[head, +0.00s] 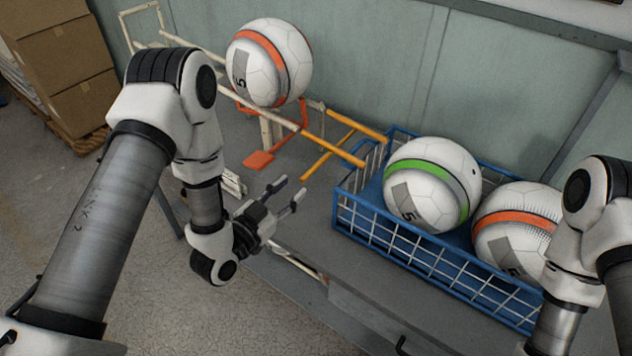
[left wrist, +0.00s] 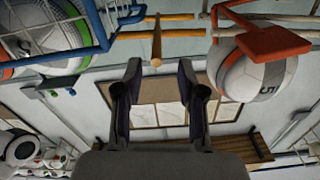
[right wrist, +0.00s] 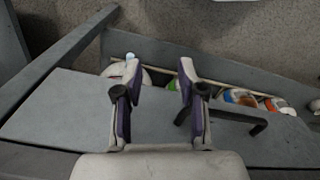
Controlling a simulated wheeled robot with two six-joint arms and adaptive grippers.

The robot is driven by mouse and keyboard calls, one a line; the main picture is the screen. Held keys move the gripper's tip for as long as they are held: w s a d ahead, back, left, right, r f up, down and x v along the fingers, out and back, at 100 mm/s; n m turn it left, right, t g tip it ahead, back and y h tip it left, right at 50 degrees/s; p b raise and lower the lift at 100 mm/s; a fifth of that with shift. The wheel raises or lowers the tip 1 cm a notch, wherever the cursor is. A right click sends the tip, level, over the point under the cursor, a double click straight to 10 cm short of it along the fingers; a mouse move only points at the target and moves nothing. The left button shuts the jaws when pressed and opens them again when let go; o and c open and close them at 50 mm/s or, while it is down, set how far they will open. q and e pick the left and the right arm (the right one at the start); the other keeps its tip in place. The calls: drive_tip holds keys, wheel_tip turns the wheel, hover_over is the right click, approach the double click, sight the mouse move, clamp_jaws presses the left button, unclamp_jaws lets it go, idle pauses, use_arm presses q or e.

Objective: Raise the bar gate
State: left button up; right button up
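The pale rail frame (head: 225,93) with yellow-orange bar ends (head: 345,150) stands on the bench. A thin yellow bar (head: 328,156) slants near its lower end; I cannot tell for certain whether it is the bar gate. It seems to show in the left wrist view as a yellow bar with a crosspiece (left wrist: 156,42). A white ball with an orange stripe (head: 275,62) rests on the rails, above an orange bracket (head: 260,159). My left gripper (head: 290,190) is open and empty, low in front of the rails and apart from them. My right gripper (right wrist: 158,74) is open and empty.
A blue wire basket (head: 410,253) at the rail's lower end holds a green-striped ball (head: 431,186) and an orange-striped ball (head: 518,232). A wall (head: 530,75) stands behind the bench. Cardboard boxes (head: 60,65) are at the far left. The right wrist view shows a grey bench top (right wrist: 75,110).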

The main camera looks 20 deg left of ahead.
sight(310, 170)
use_arm(q)
drive_tip(key=x, duration=0.3)
drive_tip(key=p+x, duration=0.1)
drive_tip(key=x, duration=0.2)
drive_tip(key=shift+d+r, duration=0.25)
drive_tip(key=shift+d, duration=0.2)
drive_tip(key=shift+w+a+f, duration=0.1)
drive_tip(key=shift+w+f, duration=0.05)
drive_tip(key=shift+w, duration=0.35)
clamp_jaws()
